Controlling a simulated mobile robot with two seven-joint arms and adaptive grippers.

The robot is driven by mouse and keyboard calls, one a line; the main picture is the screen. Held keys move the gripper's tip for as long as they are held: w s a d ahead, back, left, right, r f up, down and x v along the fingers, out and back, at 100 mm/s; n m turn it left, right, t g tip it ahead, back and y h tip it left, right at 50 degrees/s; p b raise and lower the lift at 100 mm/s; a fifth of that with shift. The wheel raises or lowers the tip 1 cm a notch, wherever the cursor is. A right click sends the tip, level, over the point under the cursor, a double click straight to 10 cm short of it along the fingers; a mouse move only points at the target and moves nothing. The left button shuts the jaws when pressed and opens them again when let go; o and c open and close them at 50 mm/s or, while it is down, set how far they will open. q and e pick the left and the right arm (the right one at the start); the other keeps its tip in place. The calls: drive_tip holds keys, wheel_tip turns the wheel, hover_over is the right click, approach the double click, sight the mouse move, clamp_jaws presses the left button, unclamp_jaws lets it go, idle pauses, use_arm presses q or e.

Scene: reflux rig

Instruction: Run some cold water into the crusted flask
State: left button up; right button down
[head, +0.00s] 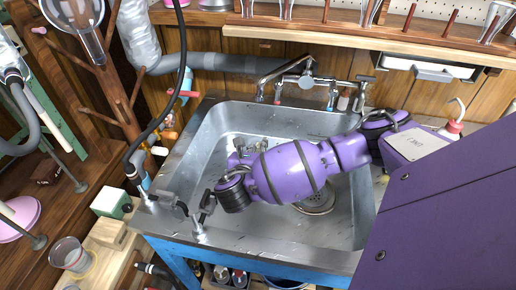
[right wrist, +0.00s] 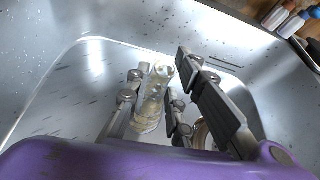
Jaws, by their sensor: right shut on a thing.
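The crusted flask (right wrist: 150,108), clear glass with a pale yellowish crust, is held between the grey fingers of my right gripper (right wrist: 160,88) in the right wrist view. Its open mouth points up in that picture. My right gripper is shut on it, inside the steel sink (head: 205,150). In the head view the gripper (head: 252,147) is small and partly hidden behind my purple right arm, and the flask is hard to make out there. The chrome faucet (head: 300,80) stands at the sink's back edge, behind the gripper. Whether water runs cannot be told.
Bench fittings (head: 198,222) and a black hose (head: 183,60) stand at the sink's left front corner. A wooden shelf (head: 400,45) with glassware runs above the back. The drain (head: 318,200) lies in the basin.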

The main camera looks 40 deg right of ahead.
drive_tip(key=shift+s+f, duration=0.2)
drive_tip(key=shift+f, duration=0.2)
drive_tip(key=c, duration=2)
unclamp_jaws()
drive_tip(key=o, duration=0.5)
drive_tip(key=shift+f, duration=0.1)
drive_tip(key=shift+a+r, duration=0.1)
drive_tip(key=shift+r, duration=0.15)
drive_tip(key=shift+v, duration=3.6)
